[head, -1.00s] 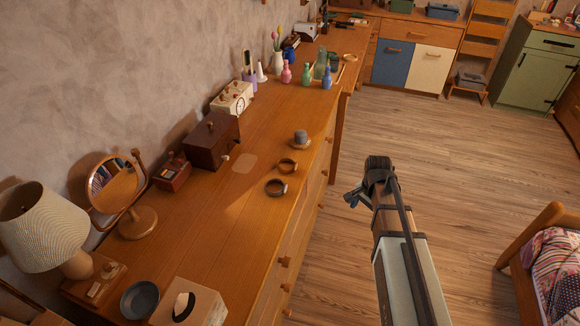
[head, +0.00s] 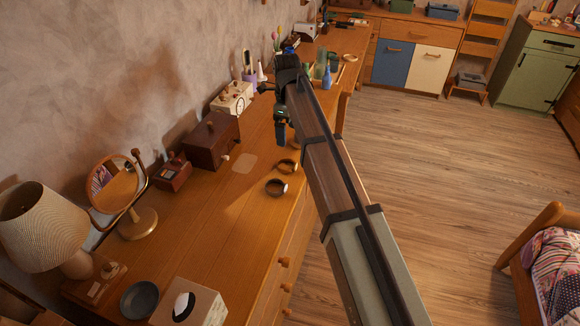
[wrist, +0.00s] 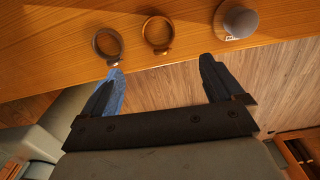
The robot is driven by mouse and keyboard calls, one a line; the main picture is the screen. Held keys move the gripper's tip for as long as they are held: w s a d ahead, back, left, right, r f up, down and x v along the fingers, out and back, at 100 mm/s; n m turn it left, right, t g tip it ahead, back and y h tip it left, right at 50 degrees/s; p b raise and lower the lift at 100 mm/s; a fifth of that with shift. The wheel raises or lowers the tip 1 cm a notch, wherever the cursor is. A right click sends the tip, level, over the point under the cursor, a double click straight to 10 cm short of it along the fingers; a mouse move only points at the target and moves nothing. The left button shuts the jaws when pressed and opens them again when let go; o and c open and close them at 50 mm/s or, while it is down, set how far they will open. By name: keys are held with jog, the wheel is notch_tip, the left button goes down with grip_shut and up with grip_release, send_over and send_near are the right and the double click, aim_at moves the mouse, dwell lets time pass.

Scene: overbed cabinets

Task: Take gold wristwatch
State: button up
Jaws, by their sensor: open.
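Two ring-shaped watches lie near the front edge of the wooden dresser top. The more golden one, which I take for the gold wristwatch (head: 286,172), is farther along the dresser; in the wrist view its band (wrist: 161,50) is at top centre. The darker watch (head: 276,193) lies nearer in the head view and to the left in the wrist view (wrist: 107,60). My gripper (wrist: 162,66) is open and empty, its fingers apart below the watches in the wrist picture. In the head view my gripper (head: 281,138) hangs over the dresser, partly hidden by my arm.
A grey-topped round object (wrist: 237,22) stands right of the gold watch in the wrist view; my arm hides it in the head view. A dark wooden box (head: 210,142) and small red box (head: 172,173) stand by the wall. Open floor (head: 430,170) lies right of the dresser.

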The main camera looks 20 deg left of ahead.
send_over(289, 168)
jog(key=f, duration=0.8)
jog(key=shift+a+f, duration=0.1)
jog(key=shift+a, duration=0.1)
jog(key=shift+s+d+f, duration=0.1)
jog(key=shift+d+f, duration=0.05)
jog(key=shift+f, duration=2.45)
jog(key=shift+c, duration=0.4)
jog(key=c, duration=1.1)
